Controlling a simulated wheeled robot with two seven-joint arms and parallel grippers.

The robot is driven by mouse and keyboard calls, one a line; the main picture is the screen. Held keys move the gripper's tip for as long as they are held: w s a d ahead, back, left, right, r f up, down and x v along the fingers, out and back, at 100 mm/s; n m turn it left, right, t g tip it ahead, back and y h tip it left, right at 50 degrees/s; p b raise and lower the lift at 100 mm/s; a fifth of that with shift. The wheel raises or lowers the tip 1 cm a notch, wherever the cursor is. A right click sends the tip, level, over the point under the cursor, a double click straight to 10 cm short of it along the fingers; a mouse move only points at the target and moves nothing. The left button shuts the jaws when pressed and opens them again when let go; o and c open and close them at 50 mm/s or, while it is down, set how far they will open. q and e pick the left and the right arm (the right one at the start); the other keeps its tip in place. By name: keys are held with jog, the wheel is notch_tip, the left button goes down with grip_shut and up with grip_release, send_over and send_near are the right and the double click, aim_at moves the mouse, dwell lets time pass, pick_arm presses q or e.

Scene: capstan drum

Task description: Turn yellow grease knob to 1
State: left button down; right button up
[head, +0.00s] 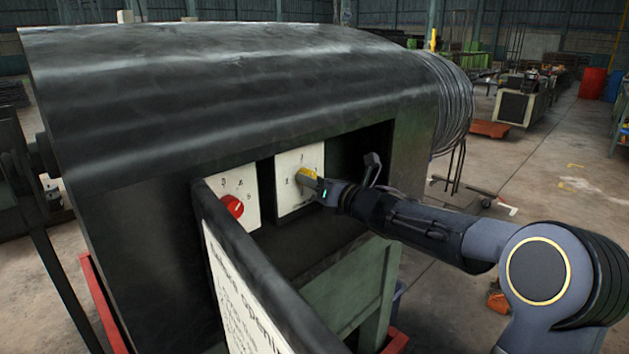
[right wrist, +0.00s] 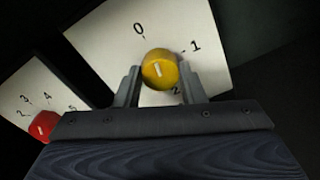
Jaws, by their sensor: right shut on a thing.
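The yellow grease knob (head: 306,174) sits on a white dial plate (head: 290,160) in the machine's recess. In the right wrist view the yellow knob (right wrist: 160,64) carries a short white mark, and the plate shows 0 above left, 1 at right and 2 below right. I cannot tell which number the mark points to. My right gripper (head: 318,184) reaches in from the right and is shut on the yellow knob, one finger on each side. My left gripper is not in view.
A red knob (head: 232,206) on its own numbered plate (head: 240,183) is left of the yellow one. An open panel door (head: 262,290) with printed text stands in front at lower left. The dark curved drum cover (head: 240,95) overhangs the recess.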

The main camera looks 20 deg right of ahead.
jog(key=shift+d+m+g+p, duration=0.1)
jog(key=shift+m+g+p, duration=0.2)
jog(key=shift+m+p, duration=5.3)
jog(key=m+b, duration=0.3)
jog(key=m, duration=0.1)
jog(key=shift+b, duration=0.4)
jog(key=o, duration=1)
